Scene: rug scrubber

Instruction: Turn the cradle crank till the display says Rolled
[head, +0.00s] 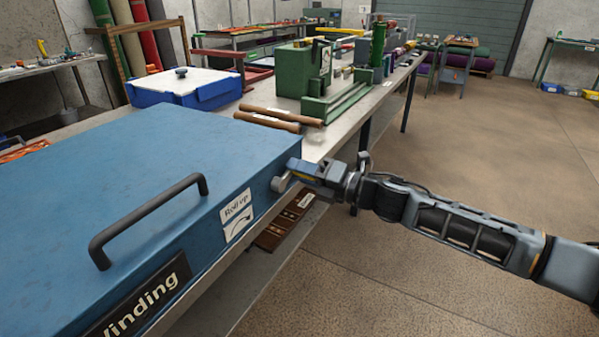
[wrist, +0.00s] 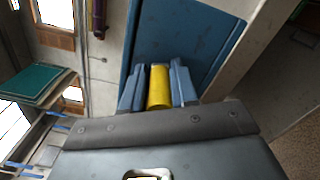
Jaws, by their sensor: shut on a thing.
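The blue cradle housing (head: 150,160) sits on the bench, with a black display (head: 140,300) on its front face that reads "Winding", its first letter partly cut off. A "Roll up" label (head: 237,215) with a curved arrow is beside it. The grey crank arm (head: 280,184) shows at the housing's right end. My gripper (head: 303,172) is at the crank, beside that end. In the wrist view my gripper (wrist: 159,88) is shut on the yellow crank handle (wrist: 159,86), with a finger on each side. The crank's hub is mostly hidden.
A black bar handle (head: 150,220) stands up from the housing top. Wooden rollers (head: 268,121), a blue tray (head: 185,90) and a green machine (head: 305,75) stand farther along the bench (head: 345,122). The floor (head: 480,130) to the right is open.

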